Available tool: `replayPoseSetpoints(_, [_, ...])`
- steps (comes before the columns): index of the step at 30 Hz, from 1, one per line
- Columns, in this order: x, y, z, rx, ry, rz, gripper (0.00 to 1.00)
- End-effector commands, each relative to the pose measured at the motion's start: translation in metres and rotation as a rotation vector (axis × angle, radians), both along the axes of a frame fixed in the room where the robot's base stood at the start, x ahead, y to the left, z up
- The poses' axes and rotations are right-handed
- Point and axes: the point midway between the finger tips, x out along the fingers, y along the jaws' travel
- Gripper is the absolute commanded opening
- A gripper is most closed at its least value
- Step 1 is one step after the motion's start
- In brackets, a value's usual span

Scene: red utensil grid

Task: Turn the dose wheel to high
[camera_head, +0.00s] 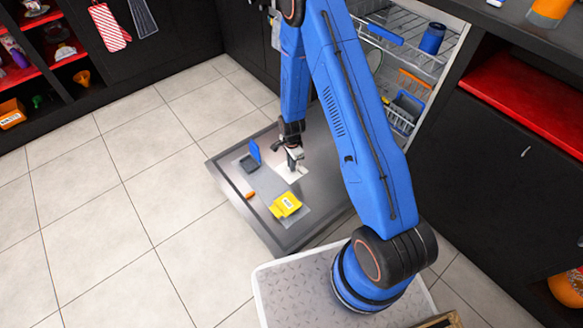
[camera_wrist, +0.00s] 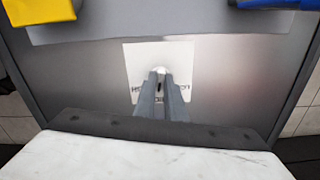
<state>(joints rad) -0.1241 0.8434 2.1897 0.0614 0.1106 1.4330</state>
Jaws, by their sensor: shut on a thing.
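A white label plate (camera_head: 302,177) lies on the grey inner face of the open door (camera_head: 232,172); in the wrist view it is a pale square (camera_wrist: 182,58) with dark lettering, partly hidden by the fingers. A small white piece, seemingly the dose wheel (camera_wrist: 160,70), shows at the fingertips over the plate. My gripper (camera_head: 293,164) points down at the plate and is shut on this piece; the fingers also show in the wrist view (camera_wrist: 162,80). The wheel's setting cannot be read, as the fingers cover most of it.
A compartment with a raised blue lid (camera_head: 255,152), an orange piece (camera_head: 250,195) and a yellow box (camera_head: 285,204) are on the door near my gripper. Racks (camera_head: 405,60) stand in the open machine behind. Tiled floor (camera_head: 110,245) is clear at left.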

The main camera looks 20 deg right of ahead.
Motion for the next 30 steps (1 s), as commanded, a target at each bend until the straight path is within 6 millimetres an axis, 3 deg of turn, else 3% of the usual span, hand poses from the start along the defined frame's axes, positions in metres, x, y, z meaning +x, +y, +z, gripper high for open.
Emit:
replayPoseSetpoints(7, [0.0000, -0.0001, 0.0002, -0.001, 0.001, -0.190, 0.00])
replayPoseSetpoints(20, [0.0000, -0.0001, 0.0002, -0.001, 0.002, -0.242, 0.00])
replayPoseSetpoints(30, [0.0001, -0.0001, 0.0003, -0.002, 0.004, -0.548, 0.00])
